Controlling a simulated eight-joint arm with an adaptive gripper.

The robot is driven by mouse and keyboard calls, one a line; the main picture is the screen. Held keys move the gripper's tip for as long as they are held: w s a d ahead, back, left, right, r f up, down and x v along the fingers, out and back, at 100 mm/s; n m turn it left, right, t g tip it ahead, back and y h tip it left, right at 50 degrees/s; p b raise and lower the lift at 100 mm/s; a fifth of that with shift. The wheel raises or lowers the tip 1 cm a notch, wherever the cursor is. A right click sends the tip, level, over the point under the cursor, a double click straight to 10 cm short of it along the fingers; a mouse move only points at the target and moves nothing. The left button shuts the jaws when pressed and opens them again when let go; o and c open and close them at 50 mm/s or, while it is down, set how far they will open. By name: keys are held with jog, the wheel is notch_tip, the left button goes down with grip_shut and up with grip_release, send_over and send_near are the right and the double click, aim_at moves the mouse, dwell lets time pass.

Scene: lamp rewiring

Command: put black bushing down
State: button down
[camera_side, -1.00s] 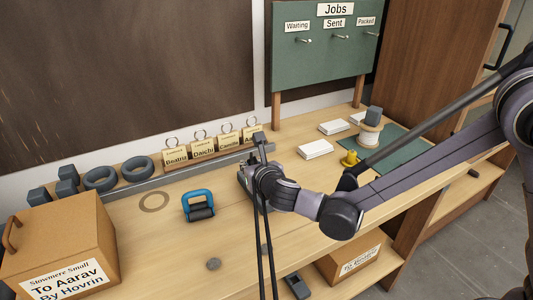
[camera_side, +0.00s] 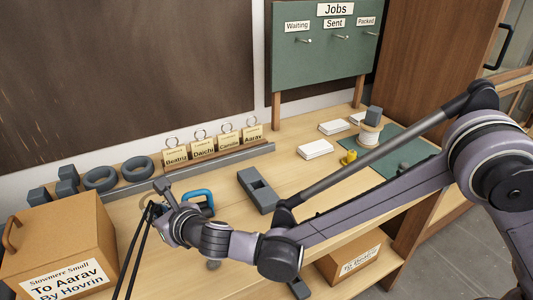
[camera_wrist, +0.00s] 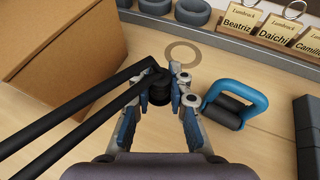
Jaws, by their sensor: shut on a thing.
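The black bushing (camera_wrist: 158,88) shows in the wrist view as a dark ribbed piece between the blue and grey fingers of my gripper (camera_wrist: 157,98). My gripper is shut on it. Two long black strands (camera_wrist: 85,105) run from the fingertip area toward the lower left. In the side view my gripper (camera_side: 157,207) is over the left part of the bench, between the cardboard box and the blue-handled tool. The bushing cannot be made out clearly there. I cannot tell whether the bushing touches the bench.
A flat tan ring (camera_wrist: 183,53) lies on the bench just beyond the fingers. A blue-handled tool (camera_wrist: 238,98) stands close right; a cardboard box (camera_wrist: 62,45) is close left. A grey slotted block (camera_side: 258,190) lies farther right. Dark rings (camera_side: 100,178) and name cards (camera_side: 202,148) line the back.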

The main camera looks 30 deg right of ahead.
send_over(152, 251)
notch_tip(152, 251, down, 3)
jog(key=shift+r, duration=0.2)
jog(key=shift+f, duration=2)
jog(key=shift+f, duration=0.15)
jog(key=c, duration=1.3)
grip_release()
jog(key=shift+o, duration=0.2)
